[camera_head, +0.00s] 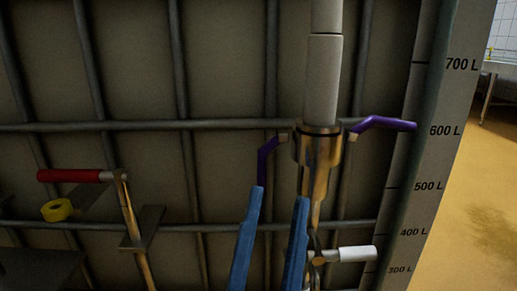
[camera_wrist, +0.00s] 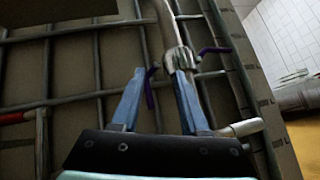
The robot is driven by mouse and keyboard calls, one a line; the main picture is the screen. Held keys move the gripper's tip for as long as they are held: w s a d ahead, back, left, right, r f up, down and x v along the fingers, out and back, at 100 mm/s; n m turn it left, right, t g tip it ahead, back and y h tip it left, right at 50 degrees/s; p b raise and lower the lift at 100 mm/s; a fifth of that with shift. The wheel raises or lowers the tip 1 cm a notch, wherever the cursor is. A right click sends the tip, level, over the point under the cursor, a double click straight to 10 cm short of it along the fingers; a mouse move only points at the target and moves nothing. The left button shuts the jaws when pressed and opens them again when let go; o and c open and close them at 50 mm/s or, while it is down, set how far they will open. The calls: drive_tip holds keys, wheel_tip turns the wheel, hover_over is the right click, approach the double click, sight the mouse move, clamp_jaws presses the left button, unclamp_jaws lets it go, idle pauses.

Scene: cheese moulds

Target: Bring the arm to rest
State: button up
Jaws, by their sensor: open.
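My gripper (camera_head: 280,194) shows as two long blue fingers at the bottom centre of the head view, pointing up. The fingers are apart with nothing between them. They are in front of the caged tank wall, just below and left of a metal coupling (camera_head: 318,148) with purple levers (camera_head: 382,123). In the wrist view my gripper (camera_wrist: 159,72) also stands open, with the coupling (camera_wrist: 179,60) beyond its right fingertip. I cannot tell how far the fingers are from the coupling.
A grey pipe (camera_head: 321,80) runs up from the coupling. A white handle (camera_head: 357,253) sticks out right of the fingers. A litre scale (camera_head: 432,150) edges the tank; yellow floor (camera_head: 478,200) is clear beyond.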

drive_tip(key=d+r+m+g+h+p, duration=0.1)
drive_tip(key=d+r+m+h+p, duration=0.2)
drive_tip(key=r+m+p, duration=0.8)
drive_tip(key=d+r+m+g+h+p, duration=0.25)
drive_tip(key=r+m+p, duration=0.35)
drive_tip(key=r+m, duration=1.15)
drive_tip(key=s+a+r+t+y+p, duration=0.1)
drive_tip(key=a+r+t+y+p, duration=0.2)
drive_tip(key=r+y, duration=0.45)
drive_tip(key=s+a+r+t+y+p, duration=0.15)
drive_tip(key=a+r+y+p, duration=0.35)
drive_tip(key=r, duration=0.6)
wheel_tip(320, 180, up, 37)
drive_tip(key=p, duration=3.7)
drive_tip(key=shift+w+d+p, duration=0.25)
drive_tip(key=shift+d+p, duration=0.05)
drive_tip(key=shift+d, duration=0.15)
